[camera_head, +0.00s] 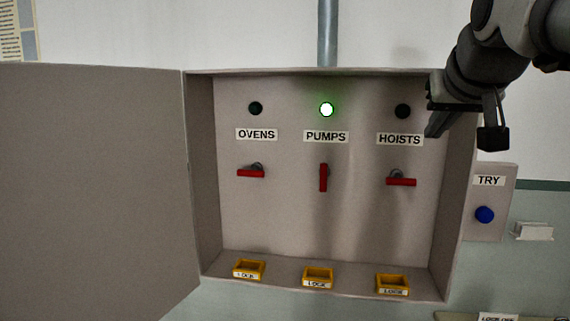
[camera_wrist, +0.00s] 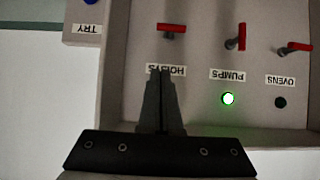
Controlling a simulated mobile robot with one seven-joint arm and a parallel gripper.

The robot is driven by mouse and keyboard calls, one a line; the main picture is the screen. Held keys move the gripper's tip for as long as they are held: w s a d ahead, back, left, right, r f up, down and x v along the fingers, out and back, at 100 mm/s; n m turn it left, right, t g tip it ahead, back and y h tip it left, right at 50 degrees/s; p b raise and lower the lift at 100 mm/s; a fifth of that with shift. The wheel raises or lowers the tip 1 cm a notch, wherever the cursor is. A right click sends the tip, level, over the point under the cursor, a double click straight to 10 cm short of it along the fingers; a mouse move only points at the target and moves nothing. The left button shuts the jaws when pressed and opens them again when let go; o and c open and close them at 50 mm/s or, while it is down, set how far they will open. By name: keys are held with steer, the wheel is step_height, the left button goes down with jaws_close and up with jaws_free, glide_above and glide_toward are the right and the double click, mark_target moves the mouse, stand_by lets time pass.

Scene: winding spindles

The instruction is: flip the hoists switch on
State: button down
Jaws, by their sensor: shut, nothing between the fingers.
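The HOISTS switch has a red handle (camera_head: 401,182) lying horizontal, below its label (camera_head: 400,140) and an unlit lamp (camera_head: 403,111). The wrist view shows the panel upside down, with the HOISTS handle (camera_wrist: 172,28) beyond my fingertips. My gripper (camera_head: 432,130) is shut and empty, at the upper right of the box, apart from the handle. In the wrist view my gripper (camera_wrist: 160,72) overlaps the HOISTS label, and the HOISTS lamp is hidden behind the fingers.
The PUMPS handle (camera_head: 323,177) is vertical under a lit green lamp (camera_head: 327,109). The OVENS handle (camera_head: 251,173) is horizontal, its lamp (camera_head: 255,108) dark. Yellow LOCK pieces (camera_head: 318,286) line the box floor. The door (camera_head: 90,190) stands open left; a blue TRY button (camera_head: 485,214) is right.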

steer(key=shift+f, duration=0.1)
glide_above(401, 182)
steer(key=s+d, duration=0.2)
steer(key=s, duration=0.1)
step_height(401, 182, down, 6)
steer(key=f, duration=0.3)
steer(key=shift+w+a+f, duration=0.2)
steer(key=shift+w, duration=0.1)
steer(key=shift+d+f+m+y+b, duration=0.2)
steer(key=shift+m+y+b, duration=0.2)
steer(key=shift+b, duration=0.2)
